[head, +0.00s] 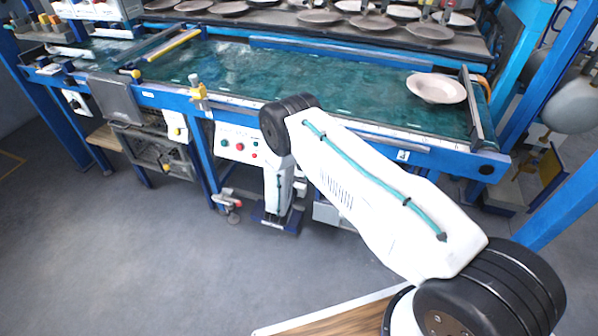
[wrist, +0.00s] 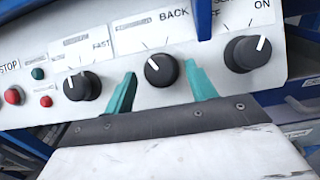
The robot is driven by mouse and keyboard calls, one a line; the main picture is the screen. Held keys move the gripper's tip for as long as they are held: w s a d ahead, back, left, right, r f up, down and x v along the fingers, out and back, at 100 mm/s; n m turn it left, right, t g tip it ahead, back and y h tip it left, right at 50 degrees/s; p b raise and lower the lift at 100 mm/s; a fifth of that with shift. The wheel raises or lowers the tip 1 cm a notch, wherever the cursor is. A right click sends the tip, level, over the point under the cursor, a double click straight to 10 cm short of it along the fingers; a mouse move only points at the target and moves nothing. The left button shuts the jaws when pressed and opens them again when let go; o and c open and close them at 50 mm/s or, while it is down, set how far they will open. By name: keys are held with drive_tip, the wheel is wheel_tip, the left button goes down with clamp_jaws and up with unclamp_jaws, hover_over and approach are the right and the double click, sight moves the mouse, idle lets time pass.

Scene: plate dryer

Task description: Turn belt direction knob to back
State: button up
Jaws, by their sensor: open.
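The belt direction knob (wrist: 160,70) is black and round, on the white control panel (wrist: 122,60) in the wrist view. Its white pointer line is tilted up and to the left. The word BACK is printed above it to the right; the label at upper left is too blurred to read. My gripper (wrist: 160,69) has two teal fingers, open, one on each side of this knob. A gap shows between knob and fingers in the picture; contact is not visible. In the head view the panel (head: 236,142) sits under the belt's front edge, and my arm hides the gripper.
A FAST-marked knob (wrist: 82,86) is close left of the fingers, and an ON-marked knob (wrist: 247,53) close right. Red (wrist: 14,96) and green (wrist: 38,73) buttons are at far left. A plate (head: 436,88) lies on the green belt (head: 330,84).

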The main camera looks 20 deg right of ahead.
drive_tip(key=c, duration=1)
drive_tip(key=shift+m, duration=0.4)
drive_tip(key=m+g+h, duration=0.1)
drive_tip(key=m, duration=0.1)
drive_tip(key=m+g+h, duration=0.1)
drive_tip(key=m, duration=0.1)
drive_tip(key=m+g, duration=0.1)
drive_tip(key=m, duration=0.2)
drive_tip(key=shift+w+a+r+h, duration=0.1)
drive_tip(key=shift+w+a+h, duration=0.2)
drive_tip(key=shift+h, duration=0.1)
drive_tip(key=m+g, duration=0.2)
drive_tip(key=m, duration=0.1)
drive_tip(key=m+g, duration=0.2)
drive_tip(key=m, duration=0.2)
drive_tip(key=shift+w+a+r, duration=0.1)
drive_tip(key=shift+w+r, duration=0.1)
drive_tip(key=shift+m+g, duration=0.3)
drive_tip(key=shift+m, duration=0.1)
drive_tip(key=o, duration=1)
